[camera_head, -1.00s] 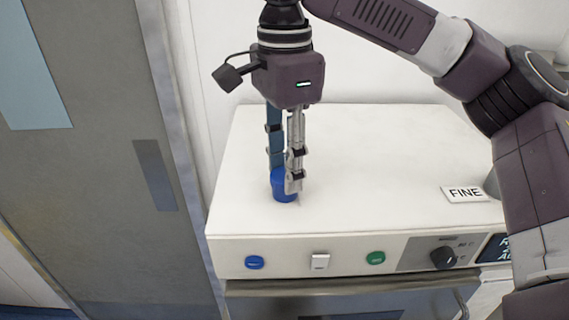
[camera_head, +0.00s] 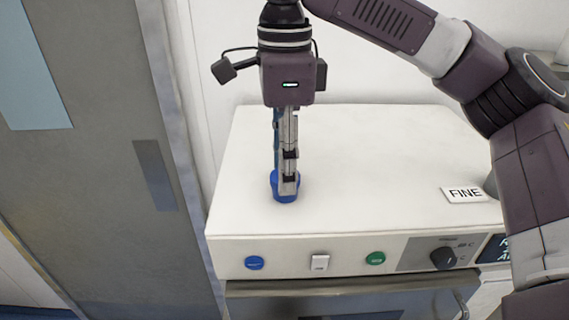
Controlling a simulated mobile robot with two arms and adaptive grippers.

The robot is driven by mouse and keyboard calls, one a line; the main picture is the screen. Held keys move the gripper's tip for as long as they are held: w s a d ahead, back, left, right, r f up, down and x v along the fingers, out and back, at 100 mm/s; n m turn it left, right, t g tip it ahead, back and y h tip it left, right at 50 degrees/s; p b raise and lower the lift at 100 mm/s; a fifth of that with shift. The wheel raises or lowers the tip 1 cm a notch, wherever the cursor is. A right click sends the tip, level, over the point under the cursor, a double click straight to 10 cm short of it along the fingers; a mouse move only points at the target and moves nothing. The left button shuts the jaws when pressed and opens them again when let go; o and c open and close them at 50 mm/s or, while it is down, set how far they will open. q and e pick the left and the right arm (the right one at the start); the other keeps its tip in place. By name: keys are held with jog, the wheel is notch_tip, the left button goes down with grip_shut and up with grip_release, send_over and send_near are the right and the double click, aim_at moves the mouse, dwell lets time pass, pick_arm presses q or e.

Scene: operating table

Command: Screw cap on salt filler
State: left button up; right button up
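A blue cap (camera_head: 284,197) sits on the white top of the machine, near its left front. My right gripper (camera_head: 287,186) points straight down onto the cap, its fingers at the cap's height. The fingers line up one behind the other from this view, so the gap between them and their grip on the cap cannot be made out. The filler opening under the cap is hidden. My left gripper is not in view.
The white machine (camera_head: 380,170) has a flat, mostly clear top. A "FINE" label (camera_head: 465,194) lies at its right. The front panel carries a blue button (camera_head: 254,263), a white switch (camera_head: 320,262), a green button (camera_head: 375,258) and a black knob (camera_head: 443,257). A grey door (camera_head: 90,150) stands at left.

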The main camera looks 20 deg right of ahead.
jog(key=shift+o, duration=1.1)
jog(key=n, duration=0.7)
jog(key=shift+s, duration=0.1)
jog(key=n, duration=0.6)
jog(key=shift+n, duration=0.4)
jog(key=shift+c, duration=0.7)
jog(key=c, duration=1)
jog(key=shift+m, duration=1.7)
jog(key=shift+c, duration=0.2)
